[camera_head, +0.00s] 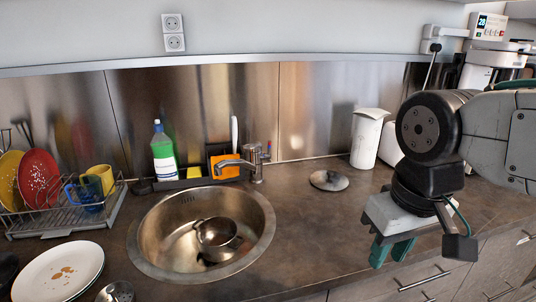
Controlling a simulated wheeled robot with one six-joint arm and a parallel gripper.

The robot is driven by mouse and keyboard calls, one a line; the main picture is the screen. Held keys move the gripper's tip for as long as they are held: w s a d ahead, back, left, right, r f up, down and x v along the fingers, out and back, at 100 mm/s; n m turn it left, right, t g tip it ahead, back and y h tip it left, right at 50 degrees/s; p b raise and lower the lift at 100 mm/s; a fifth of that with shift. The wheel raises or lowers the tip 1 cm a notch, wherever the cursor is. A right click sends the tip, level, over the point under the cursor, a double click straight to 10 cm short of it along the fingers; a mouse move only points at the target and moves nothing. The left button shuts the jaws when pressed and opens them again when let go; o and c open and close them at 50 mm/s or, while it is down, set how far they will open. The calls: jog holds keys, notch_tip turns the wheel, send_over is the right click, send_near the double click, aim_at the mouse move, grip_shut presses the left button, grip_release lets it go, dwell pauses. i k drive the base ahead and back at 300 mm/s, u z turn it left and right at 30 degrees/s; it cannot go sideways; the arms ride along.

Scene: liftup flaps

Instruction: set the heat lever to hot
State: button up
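The metal faucet (252,168) stands behind the round sink, with its spout pointing left over the basin. Its small heat lever (267,150) is on the right side of the faucet and shows bits of red and blue. The exact angle of the lever is too small to tell. My gripper (391,252) is at the right, over the front part of the counter and well apart from the faucet. Its two green fingers point down with a small gap between them, and nothing shows in it.
The sink (148,243) holds a metal pot (217,238). A soap bottle (163,152) and a caddy (223,160) stand left of the faucet. A dish rack (62,222) is at the far left.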

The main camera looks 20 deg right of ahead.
aim_at(267, 156)
jog(key=z, duration=0.5)
jog(key=k, duration=0.6)
jog(key=z, duration=0.65)
jog(key=i, duration=1.25)
jog(key=u, duration=0.65)
